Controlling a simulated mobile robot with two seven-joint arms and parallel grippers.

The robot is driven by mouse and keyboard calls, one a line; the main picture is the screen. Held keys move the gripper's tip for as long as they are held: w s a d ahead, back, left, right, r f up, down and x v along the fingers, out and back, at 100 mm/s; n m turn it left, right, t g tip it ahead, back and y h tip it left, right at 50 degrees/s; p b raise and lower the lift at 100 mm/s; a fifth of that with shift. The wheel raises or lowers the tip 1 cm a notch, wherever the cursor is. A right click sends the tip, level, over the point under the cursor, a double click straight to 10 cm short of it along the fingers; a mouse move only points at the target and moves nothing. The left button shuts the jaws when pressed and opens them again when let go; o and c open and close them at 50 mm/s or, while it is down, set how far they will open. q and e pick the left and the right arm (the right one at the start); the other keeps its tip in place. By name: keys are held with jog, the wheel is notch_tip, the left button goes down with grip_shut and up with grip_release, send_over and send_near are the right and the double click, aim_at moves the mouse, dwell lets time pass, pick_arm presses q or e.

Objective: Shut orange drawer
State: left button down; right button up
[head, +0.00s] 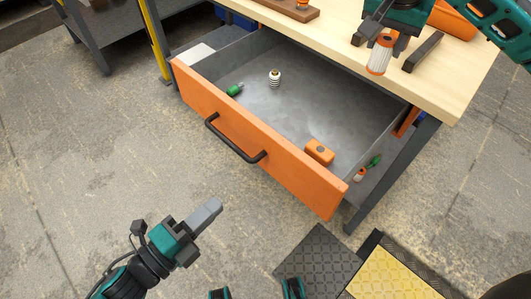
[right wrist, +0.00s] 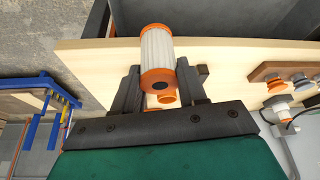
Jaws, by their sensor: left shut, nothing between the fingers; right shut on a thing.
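The orange drawer (head: 290,171) stands pulled out from under the workbench, its grey inside exposed. Its black bar handle (head: 235,145) is on the orange front. In it are a striped white-and-black item (head: 274,77), a small green item (head: 234,90) and an orange block (head: 319,151). My left gripper (head: 207,214) is shut and empty, in front of the drawer and apart from the handle. My right gripper (head: 392,46) is shut on a white ribbed cylinder with orange ends (head: 380,55), over the benchtop. The cylinder also shows in the right wrist view (right wrist: 157,50).
The wooden benchtop (head: 460,75) is above the drawer. A brown board (head: 290,10) and an orange bin (head: 453,20) are on it. A small green item (head: 374,160) lies on the lower shelf. Open concrete floor is before the drawer; a dark mat (head: 318,258) is below.

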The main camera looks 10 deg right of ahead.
jog(key=shift+s, duration=0.15)
jog(key=shift+d, duration=0.1)
pick_arm(q)
send_near(273, 159)
jog(key=shift+m, duration=0.4)
jog(key=x, duration=0.7)
jog(key=shift+b, duration=0.3)
pick_arm(e)
jog(key=shift+f, duration=0.3)
jog(key=shift+d, duration=0.1)
